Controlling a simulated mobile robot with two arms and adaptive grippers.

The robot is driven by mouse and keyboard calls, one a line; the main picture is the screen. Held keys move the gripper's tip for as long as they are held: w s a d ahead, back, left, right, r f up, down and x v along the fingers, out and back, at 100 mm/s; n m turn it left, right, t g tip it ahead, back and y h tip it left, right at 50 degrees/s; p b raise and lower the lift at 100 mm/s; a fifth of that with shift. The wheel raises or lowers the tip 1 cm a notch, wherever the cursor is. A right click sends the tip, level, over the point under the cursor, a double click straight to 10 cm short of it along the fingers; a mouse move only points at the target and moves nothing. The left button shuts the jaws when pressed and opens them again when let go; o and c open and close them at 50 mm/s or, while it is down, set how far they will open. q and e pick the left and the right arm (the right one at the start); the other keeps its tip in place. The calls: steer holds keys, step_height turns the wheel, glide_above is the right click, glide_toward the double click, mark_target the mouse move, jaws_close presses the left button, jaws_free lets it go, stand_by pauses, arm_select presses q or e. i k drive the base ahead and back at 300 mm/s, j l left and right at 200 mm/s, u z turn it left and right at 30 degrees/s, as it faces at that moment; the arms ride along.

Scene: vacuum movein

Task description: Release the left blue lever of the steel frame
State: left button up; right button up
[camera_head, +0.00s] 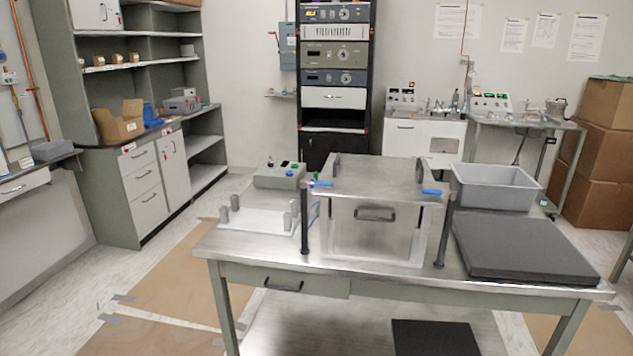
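The steel frame (375,178) stands on the metal table, with a flat top plate and two dark front posts. A steel box front with a dark handle (375,214) shows between the posts. The left blue lever (321,183) is at the frame's front left corner, at the top of the left post (305,222). A right blue lever (432,191) is at the front right corner, near the top of the right post (443,232). Both levers lie roughly level along the front edge. Neither of my grippers is in view.
The metal table (250,246) also carries a control box (279,176) and a plate with short pegs (256,221) at left. A grey bin (495,187) and a black slab (520,248) are at right. The floor at left is open.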

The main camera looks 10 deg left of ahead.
mark_target(303, 183)
steer(key=i+j+z, duration=0.1)
steer(key=z, duration=0.7)
steer(key=j+z, duration=0.3)
steer(key=j, duration=0.35)
steer(key=j+z, duration=0.3)
steer(key=j, duration=0.35)
steer(key=k+j+z, duration=0.15)
steer(key=j+z, duration=0.15)
steer(key=j, duration=0.3)
steer(key=k+j, duration=0.1)
steer(key=j, duration=0.35)
steer(key=k+j, duration=0.1)
steer(key=j, duration=0.4)
steer(key=k+j, duration=0.1)
steer(key=j, duration=0.35)
